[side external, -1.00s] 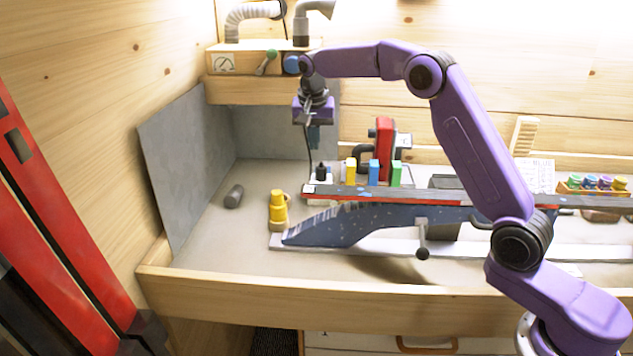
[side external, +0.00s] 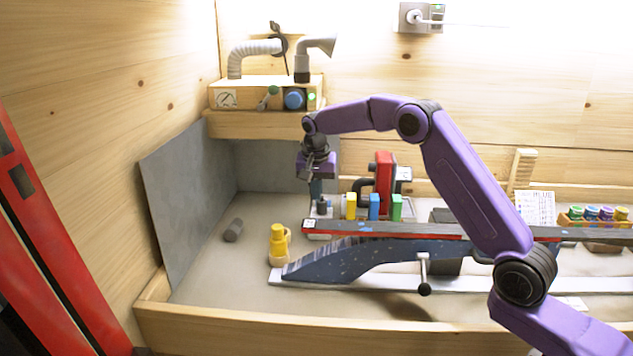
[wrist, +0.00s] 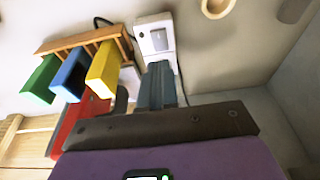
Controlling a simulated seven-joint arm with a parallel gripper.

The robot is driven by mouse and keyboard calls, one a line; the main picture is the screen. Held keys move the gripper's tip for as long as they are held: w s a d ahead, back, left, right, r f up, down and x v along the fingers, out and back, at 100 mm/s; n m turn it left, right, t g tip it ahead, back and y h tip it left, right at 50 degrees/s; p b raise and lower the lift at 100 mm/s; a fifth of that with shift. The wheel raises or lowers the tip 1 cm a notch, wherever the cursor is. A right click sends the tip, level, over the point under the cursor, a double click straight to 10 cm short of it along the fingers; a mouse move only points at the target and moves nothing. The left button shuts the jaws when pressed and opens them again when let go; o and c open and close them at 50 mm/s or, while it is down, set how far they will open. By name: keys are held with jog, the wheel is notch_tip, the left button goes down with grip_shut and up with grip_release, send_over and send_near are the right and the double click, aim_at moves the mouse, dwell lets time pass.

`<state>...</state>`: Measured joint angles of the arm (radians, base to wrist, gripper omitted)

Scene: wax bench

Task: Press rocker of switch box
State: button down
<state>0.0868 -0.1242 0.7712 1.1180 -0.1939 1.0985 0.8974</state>
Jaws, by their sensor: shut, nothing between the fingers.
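The switch box (wrist: 154,28) is a small pale box with a grey rocker (wrist: 157,42) on its face, in the wrist view just beyond my fingertips. In the side view, a small pale and dark shape (side external: 324,208) beneath my gripper appears to be this box, largely hidden by the fingers and the ski. My gripper (side external: 316,198) points down with its blue-grey fingers shut and empty. In the wrist view the fingers (wrist: 158,72) overlap the near end of the box. I cannot tell whether they touch the rocker.
Yellow, blue and green blocks (side external: 374,207) stand in a wooden rack right of my gripper. A red clamp-like device (side external: 384,175) rises behind them. A long ski (side external: 350,258) lies in front. A yellow bottle (side external: 278,240) and grey cylinder (side external: 233,230) stand left, with bare bench around them.

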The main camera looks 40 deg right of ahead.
jog(key=x, duration=0.7)
jog(key=shift+s+a, duration=0.35)
jog(key=shift+f, duration=0.65)
jog(key=shift+s+a, duration=0.1)
jog(key=shift+f, duration=0.35)
jog(key=shift+r, duration=0.1)
jog(key=shift+r, duration=0.75)
